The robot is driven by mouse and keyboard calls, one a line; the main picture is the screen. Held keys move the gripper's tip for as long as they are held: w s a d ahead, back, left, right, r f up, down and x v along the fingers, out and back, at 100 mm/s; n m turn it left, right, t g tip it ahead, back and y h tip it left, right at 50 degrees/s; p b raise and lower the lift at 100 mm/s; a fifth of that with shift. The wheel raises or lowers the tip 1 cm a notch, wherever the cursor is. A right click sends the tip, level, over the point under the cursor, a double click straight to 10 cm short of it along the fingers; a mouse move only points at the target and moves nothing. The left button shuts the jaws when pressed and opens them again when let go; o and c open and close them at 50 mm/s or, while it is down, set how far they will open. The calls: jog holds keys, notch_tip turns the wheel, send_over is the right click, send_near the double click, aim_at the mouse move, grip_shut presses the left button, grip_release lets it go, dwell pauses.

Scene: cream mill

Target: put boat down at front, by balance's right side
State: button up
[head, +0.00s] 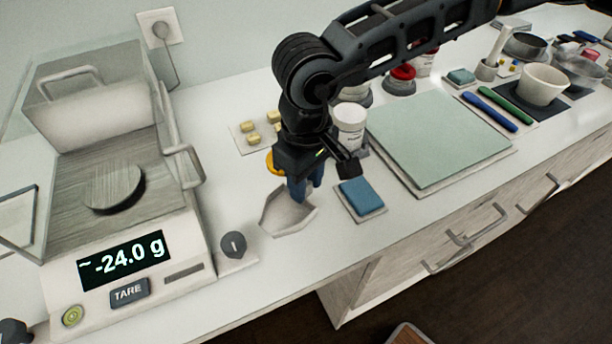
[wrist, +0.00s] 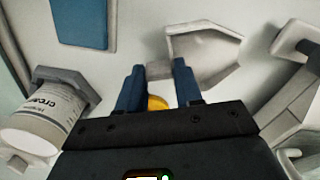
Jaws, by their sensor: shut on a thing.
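The boat (head: 287,214) is a pale grey, shallow, pointed tray right of the balance (head: 170,268), near the counter's front. It looks level and at or just above the counter; I cannot tell whether it touches. In the wrist view the boat (wrist: 205,52) extends ahead of the fingers. My gripper (head: 304,188) points down, its blue fingers shut on the boat's back end, which shows between the fingertips (wrist: 158,70) in the wrist view. The balance reads -24.0 g; its pan (head: 112,187) is empty and its side door handle (head: 182,150) faces the boat.
A dark grey weight (head: 232,244) on a small pad stands between balance and boat. A blue block (head: 361,196) on a pad lies right of the boat. A white labelled jar (head: 349,122) and a green mat (head: 438,137) are behind. Counter in front of the boat is clear.

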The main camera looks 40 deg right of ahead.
jog(key=shift+f+b, duration=0.3)
jog(key=o, duration=1)
jog(key=shift+c, duration=0.2)
notch_tip(320, 180, up, 12)
jog(key=shift+r+b, duration=0.2)
jog(key=shift+b, duration=0.25)
